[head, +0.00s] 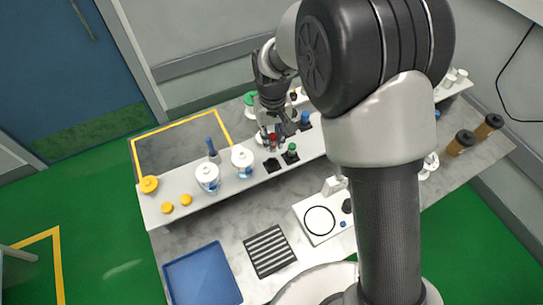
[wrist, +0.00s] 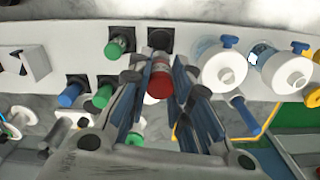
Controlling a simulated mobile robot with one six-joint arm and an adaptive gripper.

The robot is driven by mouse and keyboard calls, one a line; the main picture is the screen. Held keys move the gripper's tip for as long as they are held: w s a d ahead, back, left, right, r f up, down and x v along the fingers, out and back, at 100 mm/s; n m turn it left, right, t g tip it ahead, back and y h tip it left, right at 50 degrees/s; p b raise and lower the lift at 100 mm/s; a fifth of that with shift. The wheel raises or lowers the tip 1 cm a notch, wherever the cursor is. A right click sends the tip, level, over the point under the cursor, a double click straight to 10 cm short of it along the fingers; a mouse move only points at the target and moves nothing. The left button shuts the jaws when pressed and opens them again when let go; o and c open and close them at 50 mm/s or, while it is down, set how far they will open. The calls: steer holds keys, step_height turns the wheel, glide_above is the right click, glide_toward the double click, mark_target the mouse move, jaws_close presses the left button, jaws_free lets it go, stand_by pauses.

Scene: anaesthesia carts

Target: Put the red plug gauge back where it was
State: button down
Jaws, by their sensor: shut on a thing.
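My gripper (head: 272,134) is shut on the red plug gauge (wrist: 159,82), which is held between the fingertips. A bit of its red also shows in the head view (head: 273,140). A black square holder (wrist: 160,40) lies just beyond the gauge in the wrist view and is partly hidden by it. In the head view this holder (head: 273,164) looks empty, with the gauge apart from it, higher or farther back. A green plug gauge (head: 291,149) stands in the neighbouring black holder; it also shows in the wrist view (wrist: 117,47).
White pots with blue knobs (head: 207,177) (head: 242,160) stand left along the white shelf (head: 160,212). A blue plug (head: 305,119) and more green ones (wrist: 103,95) are close to the gripper. A blue tray (head: 203,275) and a striped plate (head: 269,251) lie on the lower counter.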

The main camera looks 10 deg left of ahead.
step_height(320, 180, down, 9)
steer(key=shift+r+b, duration=0.1)
steer(key=shift+b, duration=0.3)
steer(key=shift+f, duration=0.2)
steer(key=c, duration=1.5)
jaws_free()
steer(key=shift+o, duration=0.2)
